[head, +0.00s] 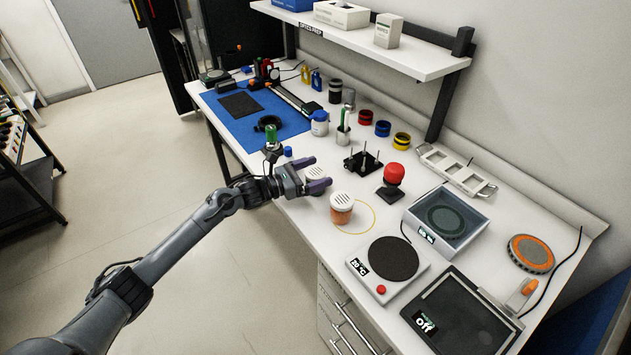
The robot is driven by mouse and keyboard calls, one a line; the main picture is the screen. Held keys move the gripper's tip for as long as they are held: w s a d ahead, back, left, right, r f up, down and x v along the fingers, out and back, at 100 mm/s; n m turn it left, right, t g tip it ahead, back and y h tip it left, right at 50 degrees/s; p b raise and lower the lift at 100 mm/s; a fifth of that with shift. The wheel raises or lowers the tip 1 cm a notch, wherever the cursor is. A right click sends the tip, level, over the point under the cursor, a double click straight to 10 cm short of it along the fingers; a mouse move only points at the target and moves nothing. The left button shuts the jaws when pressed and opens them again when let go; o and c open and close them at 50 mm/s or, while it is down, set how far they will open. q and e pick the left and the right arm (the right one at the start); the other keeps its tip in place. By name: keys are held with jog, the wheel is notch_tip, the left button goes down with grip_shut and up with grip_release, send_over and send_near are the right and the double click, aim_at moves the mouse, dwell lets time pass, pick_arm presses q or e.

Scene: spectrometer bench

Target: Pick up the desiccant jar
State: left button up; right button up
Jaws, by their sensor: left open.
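A small jar with a white perforated lid and orange contents (341,208) stands upright on the white bench, at the edge of a yellow ring marking; it looks like the desiccant jar. My left gripper (320,173) is open, just up and left of this jar in the picture and apart from it. A second white perforated lid (315,174) shows between or behind its purple fingers; the fingers hide most of that item, and I cannot tell whether they touch it. My right gripper is not in view.
A red knob on a black base (393,175), a hotplate (392,259) and a balance (445,220) stand to the right on the bench (300,215). A black stand with pins (362,163) is behind. A blue mat (225,98) lies farther left.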

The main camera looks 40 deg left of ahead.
pick_arm(q)
jog(key=shift+x, duration=1.1)
jog(key=c, duration=1.1)
